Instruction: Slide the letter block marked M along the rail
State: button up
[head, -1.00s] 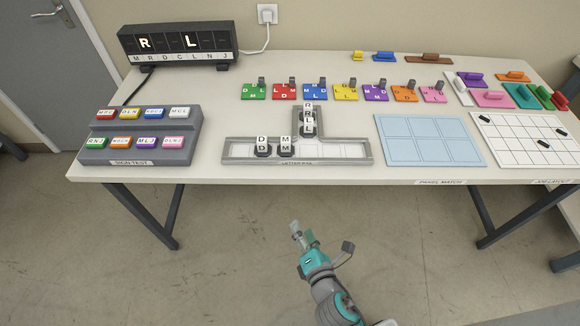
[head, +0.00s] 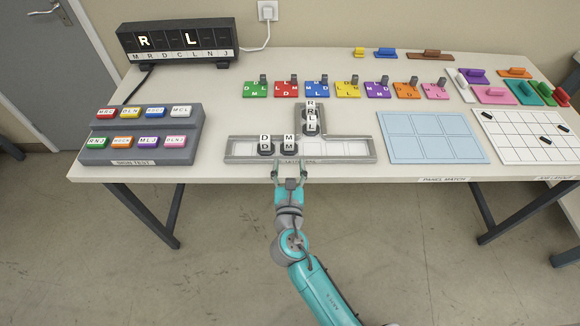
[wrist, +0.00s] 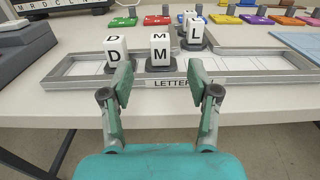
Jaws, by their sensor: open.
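The white letter block marked M (head: 289,143) stands upright on a dark base in the grey letter rail (head: 350,158). The D block (head: 265,144) stands just left of it. Blocks marked R and L (head: 310,118) stand in the rail's branch, which runs back from the main track. My gripper (head: 289,170) is open at the rail's front edge, in front of the M block. In the wrist view the M block (wrist: 160,52) shows between and beyond the two fingers, apart from them. The D block (wrist: 116,52) is partly behind the left finger.
A grey button panel (head: 190,125) stands left of the rail. A blue panel (head: 465,150) lies to the right. Coloured lettered pieces (head: 316,89) line up behind. The rail's main track is clear right of M.

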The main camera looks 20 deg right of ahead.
aim_at(289, 142)
jog(key=x, duration=1)
jog(key=shift+w+d+f, duration=0.1)
jog(key=shift+w, duration=0.3)
grip_shut()
